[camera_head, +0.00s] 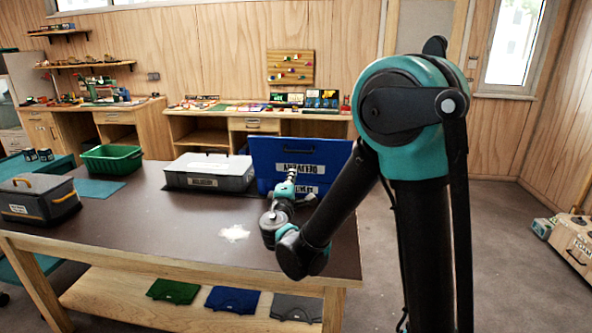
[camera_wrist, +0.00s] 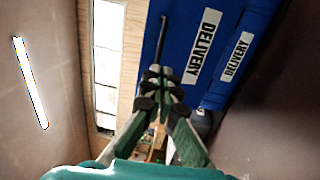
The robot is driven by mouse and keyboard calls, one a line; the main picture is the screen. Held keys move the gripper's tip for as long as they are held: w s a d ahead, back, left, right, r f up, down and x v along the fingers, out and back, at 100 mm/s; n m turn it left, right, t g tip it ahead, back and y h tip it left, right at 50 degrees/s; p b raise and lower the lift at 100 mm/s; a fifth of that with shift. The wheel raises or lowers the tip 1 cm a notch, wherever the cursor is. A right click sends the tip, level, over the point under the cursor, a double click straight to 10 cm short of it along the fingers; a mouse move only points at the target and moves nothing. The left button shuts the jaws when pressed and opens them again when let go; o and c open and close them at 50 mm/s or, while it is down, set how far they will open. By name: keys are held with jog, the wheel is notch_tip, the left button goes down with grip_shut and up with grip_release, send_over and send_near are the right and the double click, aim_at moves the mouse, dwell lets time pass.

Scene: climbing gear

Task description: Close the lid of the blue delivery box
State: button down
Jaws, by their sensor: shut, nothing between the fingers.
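The blue delivery box (camera_head: 306,189) stands at the right back of the table, with a white label on its near wall. Its blue lid (camera_head: 265,158) stands raised, its outer face towards me, with a dark handle near the top edge and an upside-down DELIVERY label. My gripper (camera_head: 291,174) is in front of the lid, shut and empty. In the wrist view my gripper's fingertips (camera_wrist: 160,78) show together before the blue lid (camera_wrist: 178,35); I cannot tell whether they touch it. My arm hides the box's right part, and the raised lid hides its inside.
A grey lidded box (camera_head: 208,174) stands just left of the delivery box. A green crate (camera_head: 111,158) and a dark grey toolbox (camera_head: 38,201) are farther left. A white powder patch (camera_head: 234,233) lies on the table (camera_head: 150,225), whose front middle is clear.

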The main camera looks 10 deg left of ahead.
aim_at(300, 152)
jog(key=w+r, duration=0.1)
jog(key=w, duration=1.1)
jog(key=shift+w+d+r, duration=0.2)
jog(key=shift+w+d, duration=0.15)
jog(key=shift+d, duration=0.05)
jog(key=shift+w+r, duration=0.1)
